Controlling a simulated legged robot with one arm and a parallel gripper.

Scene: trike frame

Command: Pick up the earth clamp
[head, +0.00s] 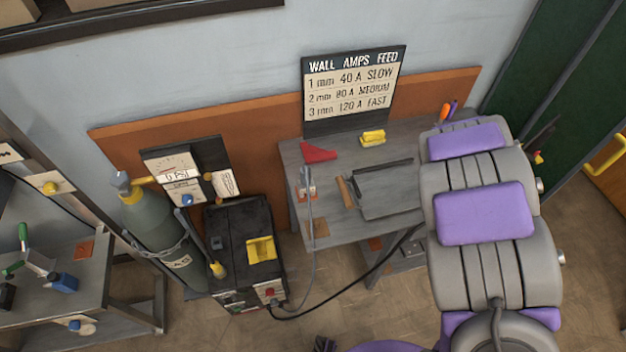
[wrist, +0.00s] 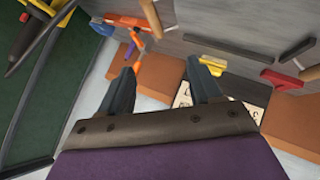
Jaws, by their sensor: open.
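No thing in view can be told for sure as the earth clamp. A small yellow block-like piece (head: 373,137) lies at the back of the grey bench (head: 335,228). It also shows in the wrist view (wrist: 212,64), beyond the right finger. A black cable (head: 385,259) runs from the welding machine (head: 236,229) toward the bench and passes out of sight behind my arm, so its end is hidden. My gripper (wrist: 163,90) is open in the wrist view, with nothing between its fingers. In the head view my arm hides it.
A red piece (head: 318,152) and a dark flat plate (head: 385,189) are on the bench. A sign (head: 350,90) stands behind it. A gas cylinder (head: 165,230) stands left of the machine. A green curtain (head: 545,75) hangs at right. Orange and purple items (wrist: 130,22) show near the left finger.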

